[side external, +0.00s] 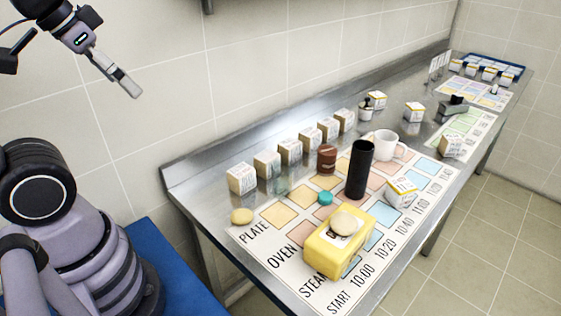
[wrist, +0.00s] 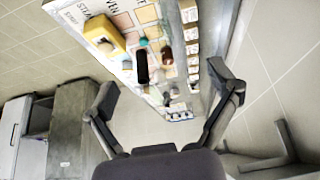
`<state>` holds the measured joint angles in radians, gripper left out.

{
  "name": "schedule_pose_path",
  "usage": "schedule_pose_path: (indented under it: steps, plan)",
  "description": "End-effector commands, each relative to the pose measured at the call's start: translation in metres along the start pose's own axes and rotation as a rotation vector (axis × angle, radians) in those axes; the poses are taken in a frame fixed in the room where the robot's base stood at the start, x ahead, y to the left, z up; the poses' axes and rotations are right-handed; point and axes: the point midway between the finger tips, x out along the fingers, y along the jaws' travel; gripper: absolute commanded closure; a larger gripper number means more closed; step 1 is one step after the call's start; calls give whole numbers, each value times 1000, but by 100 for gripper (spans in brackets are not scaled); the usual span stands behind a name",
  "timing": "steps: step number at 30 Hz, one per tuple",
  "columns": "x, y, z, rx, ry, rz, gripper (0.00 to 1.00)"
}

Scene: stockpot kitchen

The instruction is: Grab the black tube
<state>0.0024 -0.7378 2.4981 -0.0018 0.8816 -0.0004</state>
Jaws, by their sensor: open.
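The black tube (side external: 359,168) stands upright on the printed chart in the middle of the steel table. In the wrist view the black tube (wrist: 142,67) shows beyond my fingers, well away from them. My gripper (side external: 133,90) is up at the left in the side view, in the air off the table's near left end, far from the tube. In the wrist view my gripper (wrist: 172,90) has its two fingers spread wide apart with nothing between them.
A yellow box (side external: 338,243) with a round beige item on top stands in front of the tube. A white mug (side external: 386,145), a brown jar (side external: 326,158) and a small white box (side external: 401,191) stand close around it. White boxes (side external: 290,151) line the wall side.

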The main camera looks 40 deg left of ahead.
Motion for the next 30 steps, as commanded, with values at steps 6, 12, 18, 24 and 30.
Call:
schedule_pose_path:
  steps: [6, 12, 18, 24, 30]
  plan:
    - [42, 16, -71, 4, 105, 47, 12]
    - [117, 45, -159, -11, 291, 97, 12]
    - [202, 76, -213, -33, 480, 117, 12]
    - [287, 103, -226, -36, 674, 110, 12]
    - [355, 124, -198, -3, 870, 95, 12]
